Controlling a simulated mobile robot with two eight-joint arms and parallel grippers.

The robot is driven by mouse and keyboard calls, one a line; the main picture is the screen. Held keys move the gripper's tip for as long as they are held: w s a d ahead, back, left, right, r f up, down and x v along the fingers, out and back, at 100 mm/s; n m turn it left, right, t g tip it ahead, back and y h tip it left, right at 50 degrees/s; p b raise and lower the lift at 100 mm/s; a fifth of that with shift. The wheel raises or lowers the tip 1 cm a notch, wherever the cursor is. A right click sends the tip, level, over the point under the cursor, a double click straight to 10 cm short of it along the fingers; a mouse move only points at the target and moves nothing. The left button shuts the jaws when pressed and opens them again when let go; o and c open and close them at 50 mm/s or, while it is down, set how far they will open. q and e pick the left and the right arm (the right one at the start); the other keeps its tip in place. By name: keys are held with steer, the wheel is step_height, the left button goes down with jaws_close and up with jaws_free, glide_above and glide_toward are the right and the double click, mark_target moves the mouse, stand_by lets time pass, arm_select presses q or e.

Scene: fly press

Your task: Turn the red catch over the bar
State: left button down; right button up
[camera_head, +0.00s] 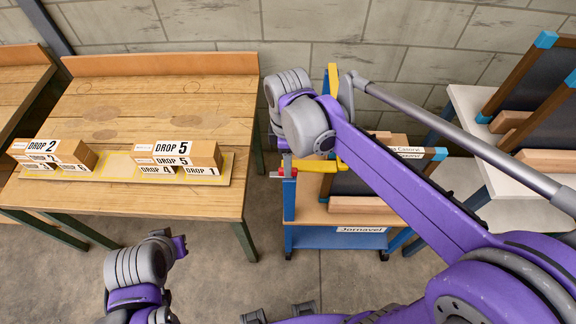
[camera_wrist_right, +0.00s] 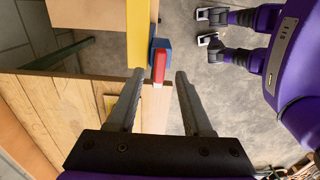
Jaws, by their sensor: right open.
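The red catch (camera_head: 281,174) sits at the top of a blue post, at the left end of the yellow bar (camera_head: 325,166). In the head view it points left, away from the bar. In the right wrist view the catch (camera_wrist_right: 158,68) stands on a blue block, beside the yellow bar (camera_wrist_right: 138,30) and with a gap to it. My right gripper (camera_wrist_right: 160,77) is open. Its fingertips are on either side of the catch's near end, and I see no contact. In the head view my right arm hides most of this gripper.
The blue trolley (camera_head: 335,240) labelled Jornavel carries wooden-framed dark panels. A wooden table (camera_head: 105,110) at left holds several boxes marked DROP (camera_head: 185,152). A white bench (camera_head: 497,150) stands at right. Floor between table and trolley is clear.

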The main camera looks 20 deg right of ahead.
mark_target(283, 172)
steer(key=shift+f, duration=1.65)
jaws_close()
